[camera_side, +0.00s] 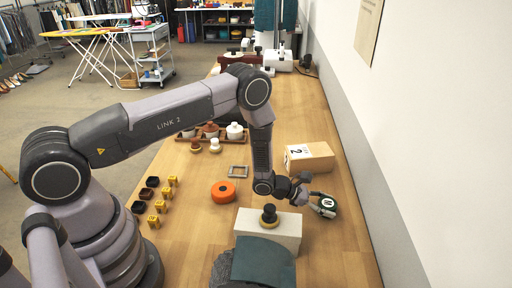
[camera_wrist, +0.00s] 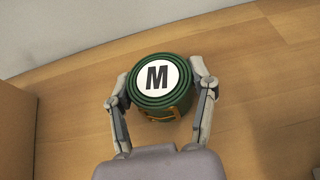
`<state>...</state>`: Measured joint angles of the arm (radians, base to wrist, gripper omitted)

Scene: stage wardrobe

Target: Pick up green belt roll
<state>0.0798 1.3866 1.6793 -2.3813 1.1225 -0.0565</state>
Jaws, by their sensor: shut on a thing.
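The green belt roll (camera_wrist: 160,102) is a coiled dark green belt with a white disc marked "M" on top and a yellowish buckle on its near side. It also shows in the side view (camera_side: 327,207), on the wooden table near the wall. My gripper (camera_wrist: 160,90) has one finger on each side of the roll and is shut on it. In the side view my gripper (camera_side: 314,204) reaches the roll from the left. I cannot tell whether the roll is clear of the table.
A cardboard box (camera_side: 310,157) marked "2" stands behind the roll. A white block (camera_side: 268,229) with a dark knob-like piece (camera_side: 269,215) on it stands in front. An orange roll (camera_side: 223,192) lies to the left. The wall (camera_side: 420,130) is close on the right.

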